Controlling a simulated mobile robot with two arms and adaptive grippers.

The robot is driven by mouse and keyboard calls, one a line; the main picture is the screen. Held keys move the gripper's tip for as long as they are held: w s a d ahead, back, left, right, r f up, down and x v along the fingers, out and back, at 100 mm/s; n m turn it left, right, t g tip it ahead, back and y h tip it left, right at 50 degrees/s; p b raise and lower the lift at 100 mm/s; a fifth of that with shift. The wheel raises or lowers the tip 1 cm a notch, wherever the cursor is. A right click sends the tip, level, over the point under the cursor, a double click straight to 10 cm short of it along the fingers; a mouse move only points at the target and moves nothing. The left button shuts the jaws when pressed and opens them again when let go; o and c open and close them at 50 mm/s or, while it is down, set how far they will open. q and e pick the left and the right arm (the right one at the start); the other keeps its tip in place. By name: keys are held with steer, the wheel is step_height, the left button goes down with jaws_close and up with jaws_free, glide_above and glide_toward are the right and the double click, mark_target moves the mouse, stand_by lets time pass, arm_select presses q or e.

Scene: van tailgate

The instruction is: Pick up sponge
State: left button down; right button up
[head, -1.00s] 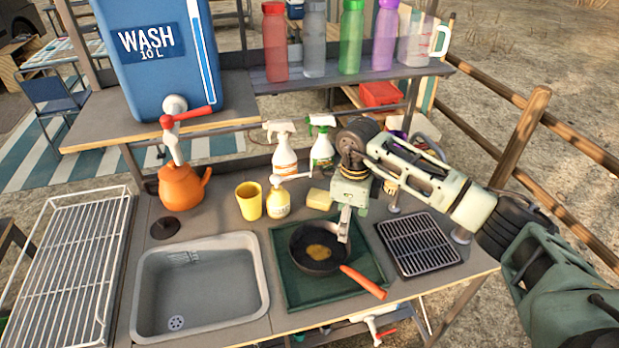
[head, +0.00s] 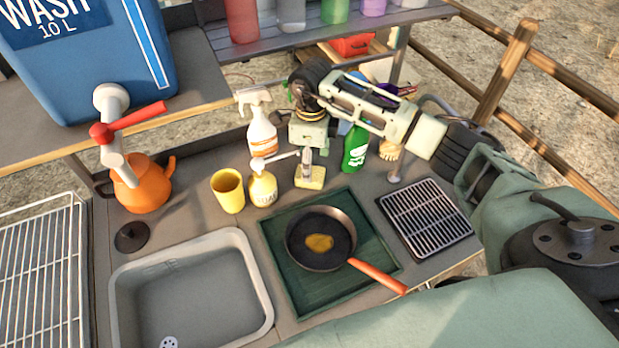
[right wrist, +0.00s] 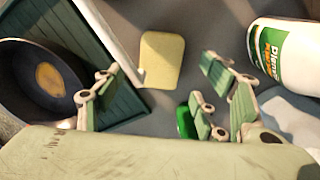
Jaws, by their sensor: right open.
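The yellow sponge (head: 310,180) lies on the grey counter behind the green board, right of the soap dispenser. My right gripper (head: 306,164) points down just above the sponge and hides part of its top. In the right wrist view the sponge (right wrist: 162,60) lies flat beyond the fingertips, in the gap between the spread fingers (right wrist: 160,85). The gripper is open and empty. I cannot tell whether the fingertips touch the sponge. My left gripper is not in view.
A soap dispenser (head: 262,188) and yellow cup (head: 228,190) stand left of the sponge. A spray bottle (head: 261,130) and green bottle (head: 356,150) stand behind. In front, a pan (head: 321,238) sits on the green board (head: 285,275), beside a grill grate (head: 427,215).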

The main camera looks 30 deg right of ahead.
step_height(320, 180, down, 4)
steer(key=shift+w+a+b, duration=0.1)
steer(key=shift+w+b, duration=0.05)
steer(key=shift+b, duration=0.65)
steer(key=shift+r, duration=0.1)
steer(key=c, duration=0.8)
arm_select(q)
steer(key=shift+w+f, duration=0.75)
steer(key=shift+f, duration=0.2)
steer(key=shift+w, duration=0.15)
arm_select(e)
steer(key=shift+r, duration=0.1)
